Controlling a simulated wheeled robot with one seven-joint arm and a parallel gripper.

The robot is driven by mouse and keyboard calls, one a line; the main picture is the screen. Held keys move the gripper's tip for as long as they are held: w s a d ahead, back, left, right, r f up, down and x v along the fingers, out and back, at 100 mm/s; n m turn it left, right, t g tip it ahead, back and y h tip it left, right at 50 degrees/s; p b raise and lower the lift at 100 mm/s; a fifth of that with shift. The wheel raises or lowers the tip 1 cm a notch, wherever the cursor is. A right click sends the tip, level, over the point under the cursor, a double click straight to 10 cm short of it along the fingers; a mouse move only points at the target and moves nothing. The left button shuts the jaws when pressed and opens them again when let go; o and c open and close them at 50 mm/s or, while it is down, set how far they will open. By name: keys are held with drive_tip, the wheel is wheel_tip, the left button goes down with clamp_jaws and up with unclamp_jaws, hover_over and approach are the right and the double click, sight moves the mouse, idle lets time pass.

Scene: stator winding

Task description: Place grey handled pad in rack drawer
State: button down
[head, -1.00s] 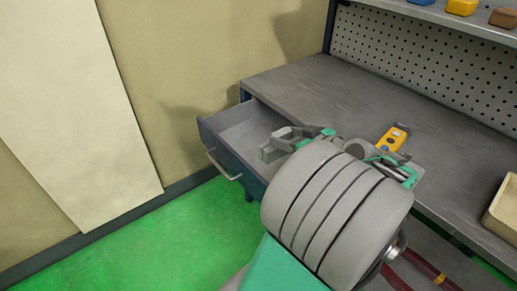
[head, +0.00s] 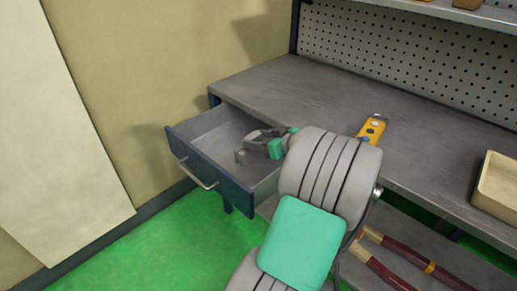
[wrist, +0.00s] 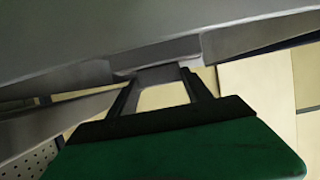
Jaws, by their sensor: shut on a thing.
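The blue drawer (head: 205,165) stands pulled out from the left end of the workbench, its metal handle (head: 197,174) facing the room and its grey inside partly bare. My gripper (head: 264,141) is over the right part of the open drawer, shut on a small grey piece (head: 248,153) that I take to be the handled pad. In the wrist view my gripper's two dark fingers (wrist: 165,82) reach to a grey piece (wrist: 165,73) at their tips. I cannot tell whether the pad touches the drawer floor; its underside is hidden.
The grey benchtop (head: 300,100) lies just behind and right of the drawer. A yellow tool (head: 372,128) lies on it, and a beige tray (head: 497,185) stands at the right. A pegboard (head: 400,60) rises behind. Red-handled tools (head: 400,262) lie on the lower shelf.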

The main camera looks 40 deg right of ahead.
drive_tip(key=shift+w+f+b, duration=0.2)
drive_tip(key=shift+f+b, duration=0.2)
drive_tip(key=shift+f, duration=1.5)
drive_tip(key=shift+c, duration=2.2)
unclamp_jaws()
drive_tip(key=shift+r+p, duration=0.25)
drive_tip(key=shift+p, duration=0.05)
drive_tip(key=v, duration=1.2)
drive_tip(key=shift+p, duration=0.3)
drive_tip(key=shift+f, duration=0.1)
